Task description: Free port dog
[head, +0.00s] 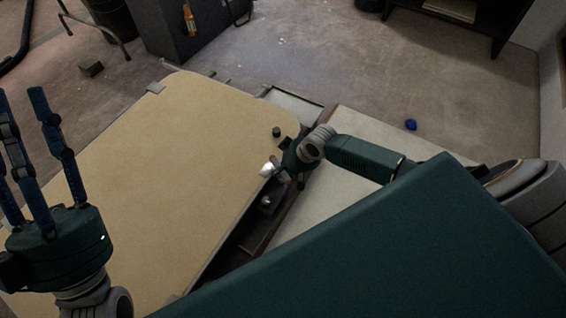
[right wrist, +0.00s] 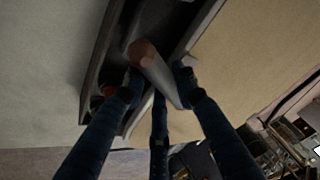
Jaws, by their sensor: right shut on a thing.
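A large tan hatch panel (head: 150,160) with rounded corners fills the left and middle of the head view. At its right edge my right gripper (head: 278,172) is shut on a pale metal piece, apparently the dog (head: 267,170). In the right wrist view my fingers (right wrist: 158,88) close around this grey lever-like dog (right wrist: 158,72), which has a brownish round end. It lies across the dark gap beside the panel; its base is partly hidden. My left gripper (head: 22,100) is open and empty, fingers extended, over the panel's left side.
A dark knob (head: 276,132) stands near the panel's right corner. A grey fitting (head: 266,202) sits in the dark channel (head: 240,238) beside the panel. A pale surface (head: 310,205) lies right of it. A blue object (head: 411,124) and a dark block (head: 91,69) lie on the floor.

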